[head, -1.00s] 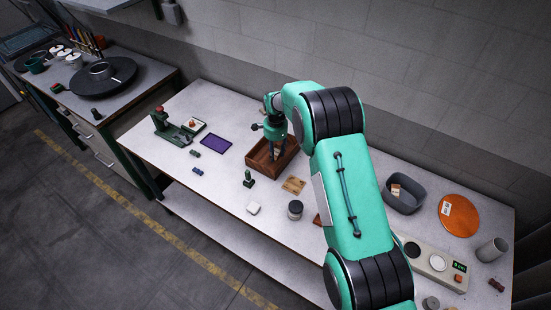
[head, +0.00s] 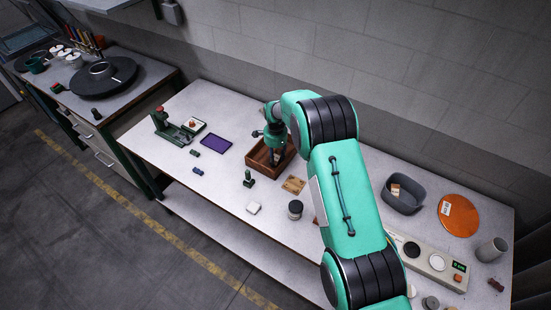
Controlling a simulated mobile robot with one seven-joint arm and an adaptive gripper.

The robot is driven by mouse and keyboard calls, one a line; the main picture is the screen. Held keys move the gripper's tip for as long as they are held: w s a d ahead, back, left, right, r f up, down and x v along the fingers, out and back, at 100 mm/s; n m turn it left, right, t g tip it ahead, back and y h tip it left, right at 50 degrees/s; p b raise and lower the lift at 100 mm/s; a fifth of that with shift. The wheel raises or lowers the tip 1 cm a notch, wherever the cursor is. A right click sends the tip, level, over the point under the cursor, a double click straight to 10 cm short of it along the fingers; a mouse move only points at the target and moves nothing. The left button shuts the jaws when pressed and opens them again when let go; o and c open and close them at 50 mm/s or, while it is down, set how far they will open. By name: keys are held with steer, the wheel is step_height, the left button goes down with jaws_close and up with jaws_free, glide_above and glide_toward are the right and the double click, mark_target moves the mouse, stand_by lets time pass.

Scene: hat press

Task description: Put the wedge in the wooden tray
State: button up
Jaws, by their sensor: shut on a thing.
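The wooden tray (head: 256,161) is a dark brown open box on the grey table, left of my green arm. My gripper (head: 275,158) points down inside the tray's outline. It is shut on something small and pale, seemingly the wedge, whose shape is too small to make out. The tray's far side is partly hidden behind my wrist. I cannot tell whether the held thing touches the tray floor.
A purple pad (head: 216,142) and a green press (head: 178,126) lie to the left. A green-handled stamp (head: 249,178), a wooden board (head: 293,185) and a dark jar (head: 295,209) stand in front. A grey bin (head: 404,196) and an orange disc (head: 459,216) are at right.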

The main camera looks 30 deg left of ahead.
mark_target(276, 159)
steer(key=shift+f, duration=0.15)
steer(key=o, duration=0.9)
steer(key=shift+r, duration=6.15)
